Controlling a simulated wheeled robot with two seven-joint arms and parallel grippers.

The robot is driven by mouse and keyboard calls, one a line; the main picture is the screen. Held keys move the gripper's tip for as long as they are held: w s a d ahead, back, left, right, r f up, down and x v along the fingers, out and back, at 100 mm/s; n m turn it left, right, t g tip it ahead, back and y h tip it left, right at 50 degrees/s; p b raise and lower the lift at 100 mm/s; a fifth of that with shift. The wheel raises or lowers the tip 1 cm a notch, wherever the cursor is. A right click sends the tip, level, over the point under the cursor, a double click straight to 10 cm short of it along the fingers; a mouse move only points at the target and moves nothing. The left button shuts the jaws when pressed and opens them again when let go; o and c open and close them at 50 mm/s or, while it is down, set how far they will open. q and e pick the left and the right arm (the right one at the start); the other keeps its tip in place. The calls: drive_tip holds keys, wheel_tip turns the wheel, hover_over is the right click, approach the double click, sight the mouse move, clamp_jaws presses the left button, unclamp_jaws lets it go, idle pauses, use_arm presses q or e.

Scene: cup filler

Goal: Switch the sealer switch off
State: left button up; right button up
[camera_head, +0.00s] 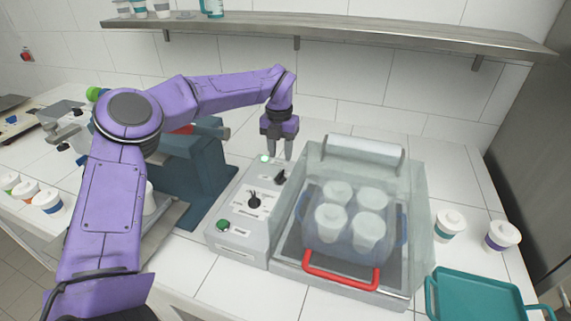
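The sealer's grey control panel (238,238) stands on the counter, to the left of the sealer's clear-covered chamber. On it are a black switch (281,176) near the back, a black rotary knob (254,200) in the middle and a green button (223,225) near the front. I cannot read the switch's position. My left gripper (277,155) points down above the back of the panel, just behind and above the black switch. Its fingers are apart with nothing visible between them. I cannot tell whether a finger touches the panel. My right gripper is out of view.
The clear cover (418,185) encloses several lidded cups, with a red handle (341,278) in front. Two lidded cups (449,224) (502,236) and a teal tray (478,279) are at right. A dark blue-grey machine (190,175) stands left; a shelf (330,30) runs above.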

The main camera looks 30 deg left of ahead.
sight(281, 170)
use_arm(q)
drive_tip(key=s+f, duration=0.1)
drive_tip(key=f, duration=0.1)
drive_tip(key=shift+s+f+p, duration=0.3)
drive_tip(key=shift+s+p, duration=0.1)
drive_tip(key=f, duration=0.1)
drive_tip(key=w+f, duration=0.1)
drive_tip(key=f, duration=0.1)
drive_tip(key=w+f, duration=0.1)
drive_tip(key=shift+w+d+f, duration=0.15)
drive_tip(key=shift+w, duration=0.1)
drive_tip(key=shift+s, duration=0.25)
drive_tip(key=shift+s+r, duration=0.25)
drive_tip(key=shift+r, duration=0.05)
drive_tip(key=shift+c, duration=0.9)
clamp_jaws()
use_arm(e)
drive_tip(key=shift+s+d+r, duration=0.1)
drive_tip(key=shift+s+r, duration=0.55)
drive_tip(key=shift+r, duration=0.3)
